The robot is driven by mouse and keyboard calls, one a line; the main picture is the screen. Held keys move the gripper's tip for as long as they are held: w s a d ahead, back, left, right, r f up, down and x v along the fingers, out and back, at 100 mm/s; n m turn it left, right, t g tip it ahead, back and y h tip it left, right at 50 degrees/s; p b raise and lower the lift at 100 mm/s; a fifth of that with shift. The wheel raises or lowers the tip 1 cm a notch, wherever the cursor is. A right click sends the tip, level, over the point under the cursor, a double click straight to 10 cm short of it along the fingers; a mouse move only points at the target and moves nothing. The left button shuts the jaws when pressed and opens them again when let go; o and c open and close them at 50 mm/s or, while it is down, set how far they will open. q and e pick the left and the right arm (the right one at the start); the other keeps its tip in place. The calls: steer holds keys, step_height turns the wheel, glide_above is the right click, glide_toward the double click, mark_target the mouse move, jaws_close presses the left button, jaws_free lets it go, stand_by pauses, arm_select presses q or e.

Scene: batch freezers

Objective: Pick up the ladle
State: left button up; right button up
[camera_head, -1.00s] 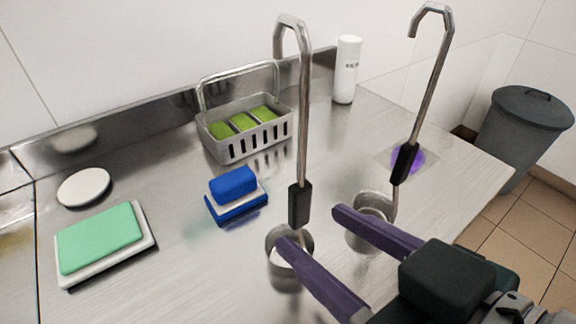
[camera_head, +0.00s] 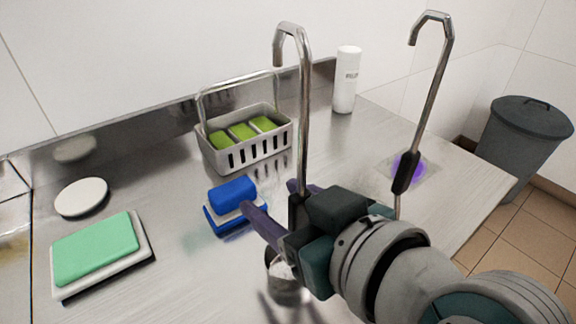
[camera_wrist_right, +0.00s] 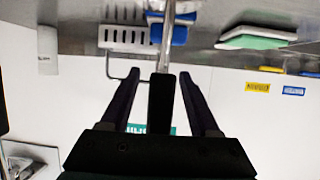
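Two steel ladles with hooked tops and black grips stand on the steel counter. The nearer ladle (camera_head: 304,110) is upright in the middle, its cup (camera_head: 282,288) partly hidden by my right arm. The other ladle (camera_head: 432,100) leans at the right, its cup hidden behind my arm. My right gripper (camera_head: 287,207) is open, with its purple fingers on either side of the nearer ladle's handle. In the wrist view the black grip (camera_wrist_right: 162,105) lies between the fingers (camera_wrist_right: 159,75), with gaps on both sides. My left gripper is not in view.
A grey basket (camera_head: 246,151) with green sponges, a blue sponge (camera_head: 232,195) on a holder, a green sponge (camera_head: 96,247) on a tray and a white disc (camera_head: 81,197) lie left. A white bottle (camera_head: 346,80) stands behind. A dark bin (camera_head: 520,140) stands beyond the counter.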

jaws_close()
stand_by(1.3)
